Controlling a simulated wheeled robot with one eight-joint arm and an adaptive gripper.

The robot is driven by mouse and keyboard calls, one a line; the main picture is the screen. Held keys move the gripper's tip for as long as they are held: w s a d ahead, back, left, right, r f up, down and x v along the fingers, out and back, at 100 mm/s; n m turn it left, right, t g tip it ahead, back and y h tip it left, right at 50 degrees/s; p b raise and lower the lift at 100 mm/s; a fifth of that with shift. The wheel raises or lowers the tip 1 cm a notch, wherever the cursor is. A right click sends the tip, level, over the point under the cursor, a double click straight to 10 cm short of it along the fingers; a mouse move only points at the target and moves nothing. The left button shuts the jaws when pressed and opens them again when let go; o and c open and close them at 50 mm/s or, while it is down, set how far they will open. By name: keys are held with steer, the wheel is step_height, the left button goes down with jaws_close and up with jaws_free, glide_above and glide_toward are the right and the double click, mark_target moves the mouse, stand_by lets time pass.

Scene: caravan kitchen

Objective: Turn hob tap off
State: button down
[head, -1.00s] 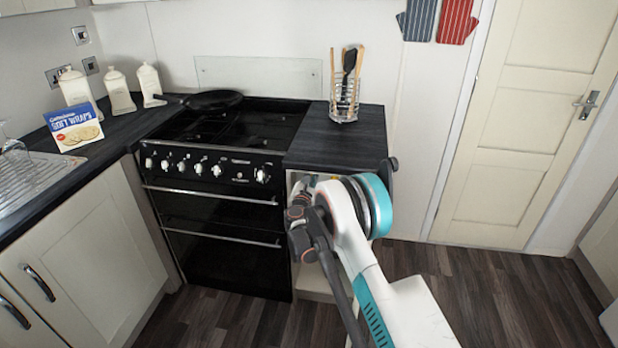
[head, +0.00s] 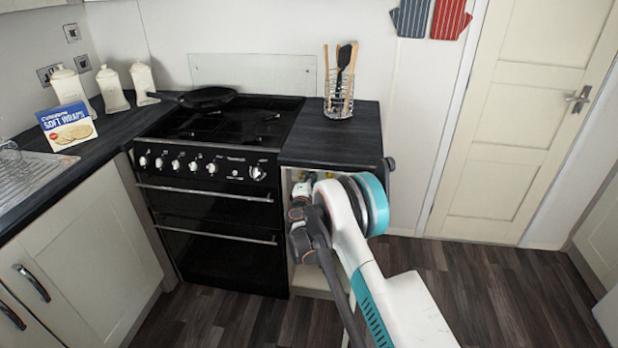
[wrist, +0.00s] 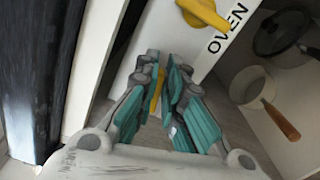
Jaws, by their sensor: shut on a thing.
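In the wrist view, a yellow tap lever (wrist: 156,91) shows between the teal-padded fingers of my gripper (wrist: 162,78), which are closed on it. The label by this lever is hidden, so I cannot read it as the hob tap's. A second yellow tap (wrist: 204,13) sits on the white panel beside the word OVEN, apart from my fingers. In the head view, my gripper (head: 301,192) reaches into the open cupboard right of the cooker, and my arm hides most of it.
In the wrist view, a pan with a wooden handle (wrist: 258,92) and a glass lid (wrist: 279,33) lie inside the cupboard. The floor at right is clear.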

steer(key=shift+d+f+m, duration=0.1)
steer(key=shift+f+m, duration=0.1)
steer(key=shift+m, duration=0.55)
steer(key=shift+f+m, duration=0.15)
steer(key=shift+m, duration=0.6)
steer(key=c, duration=1.7)
jaws_free()
steer(key=shift+s, duration=0.1)
steer(key=v, duration=1.2)
